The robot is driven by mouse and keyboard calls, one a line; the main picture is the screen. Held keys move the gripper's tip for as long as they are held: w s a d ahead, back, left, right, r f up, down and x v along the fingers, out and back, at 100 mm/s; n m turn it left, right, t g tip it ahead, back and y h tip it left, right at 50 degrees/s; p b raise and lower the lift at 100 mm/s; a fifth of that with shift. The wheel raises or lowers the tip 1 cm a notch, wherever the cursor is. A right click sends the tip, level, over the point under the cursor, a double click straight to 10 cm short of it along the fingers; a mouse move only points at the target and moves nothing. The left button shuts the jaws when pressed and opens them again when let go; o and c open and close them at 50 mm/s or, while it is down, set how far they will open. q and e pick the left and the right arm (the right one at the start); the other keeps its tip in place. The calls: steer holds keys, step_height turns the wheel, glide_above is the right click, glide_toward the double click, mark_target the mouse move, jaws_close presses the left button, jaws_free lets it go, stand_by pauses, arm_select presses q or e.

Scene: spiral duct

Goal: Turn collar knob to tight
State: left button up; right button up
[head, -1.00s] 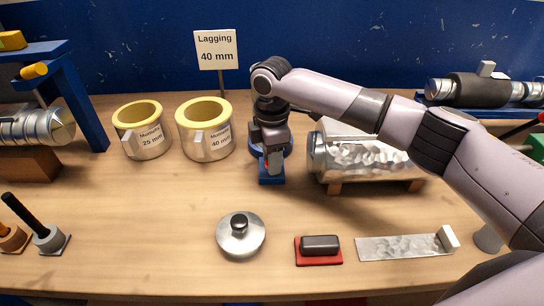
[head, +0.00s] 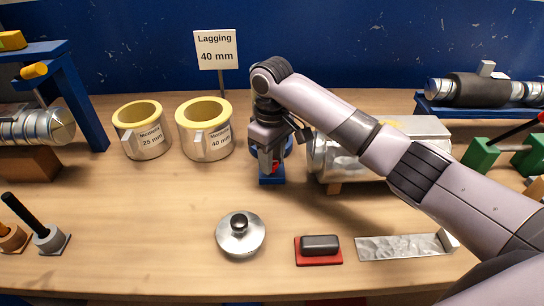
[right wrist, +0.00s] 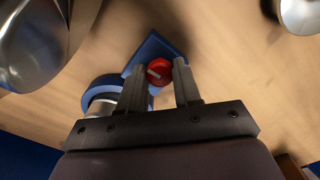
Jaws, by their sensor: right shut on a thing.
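The collar knob (right wrist: 159,72) is red with a pale pointer bar, and shows in the right wrist view between my right gripper's fingers. It sits on a blue collar stand (right wrist: 150,50), which also shows in the head view (head: 271,180). My right gripper (right wrist: 159,75) is shut on the knob from above. In the head view my right gripper (head: 268,160) hides most of the knob; a bit of red shows. Any tight or loose marking is too small to read. My left gripper is not in view.
The foil-wrapped duct (head: 320,155) lies close right of the stand. Two yellow-rimmed pots (head: 140,130) (head: 204,130) stand to the left. A lidded metal disc (head: 240,238), a red-based block (head: 318,250) and a foil strip (head: 400,247) lie in front. Bare table lies between.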

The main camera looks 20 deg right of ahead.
steer(key=m, duration=0.3)
steer(key=shift+r+m, duration=0.1)
steer(key=shift+m, duration=0.3)
steer(key=m, duration=0.4)
steer(key=shift+m, duration=0.3)
steer(key=m, duration=0.8)
steer(key=shift+w, duration=0.1)
steer(key=m, duration=0.4)
steer(key=shift+m, duration=0.3)
steer(key=m, duration=0.3)
steer(key=shift+m, duration=0.4)
steer(key=m, duration=0.4)
steer(key=shift+m, duration=1.8)
